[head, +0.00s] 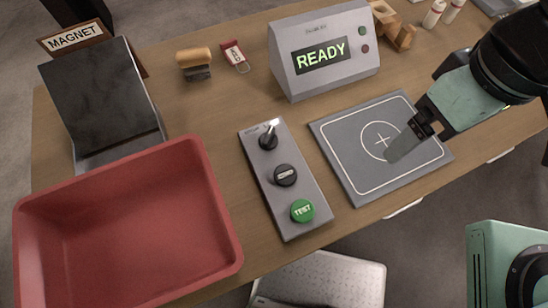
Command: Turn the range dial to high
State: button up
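A grey control panel (255,152) lies on the wooden table, left of the square pad. It carries a black control with a light upright handle (268,136) at its far end, a round black dial with a pale bar (285,176) in the middle, and a green TEST button (302,211) at its near end. The small lettering is too small to read, so no range marks can be made out. My gripper (397,150) hangs over the right part of the pad, apart from the panel. Its fingers overlap in this view, and their gap cannot be judged.
A grey detector box (290,75) showing READY stands behind the panel. The grey pad (340,167) with a white cross looks empty. A red bin (200,165) and a dark sloped chute (100,95) by a MAGNET sign (76,37) stand left. A stamp (194,62) and red tag (234,55) lie behind.

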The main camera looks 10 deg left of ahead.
aim_at(268, 142)
jog(key=i+u, duration=0.1)
jog(key=u, duration=1.05)
jog(key=k+l+u, duration=0.1)
jog(key=k, duration=0.4)
